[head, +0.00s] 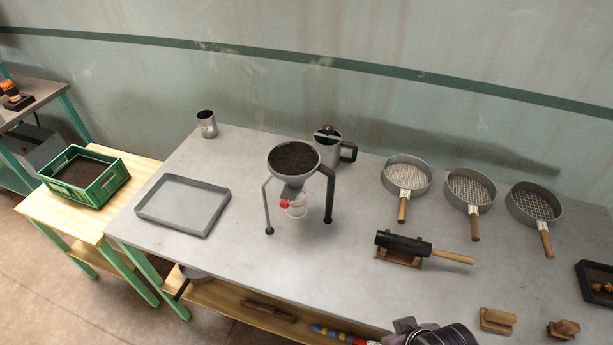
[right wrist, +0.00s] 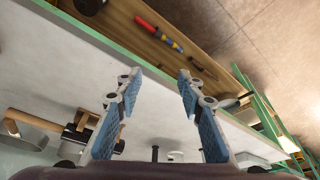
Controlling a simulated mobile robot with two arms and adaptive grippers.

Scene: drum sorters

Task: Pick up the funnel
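The funnel (head: 294,162) is a grey metal cone full of dark grainy material. It stands upright in a stand with a grey leg and a dark leg on the grey table (head: 330,255). A red valve (head: 284,204) and a clear vessel (head: 297,210) show beneath it. My right gripper is open and empty in the right wrist view (right wrist: 159,74), its blue-padded fingers apart. In the head view only a dark part of my right arm shows at the bottom edge, in front of and right of the funnel. My left gripper is not in view.
A dark-handled metal jug (head: 328,148) stands close behind the funnel. An empty grey tray (head: 183,204) lies left, a metal cup (head: 207,124) behind it. A black cylinder with a wooden handle (head: 405,245) and several sieves (head: 470,190) are right. The front middle is clear.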

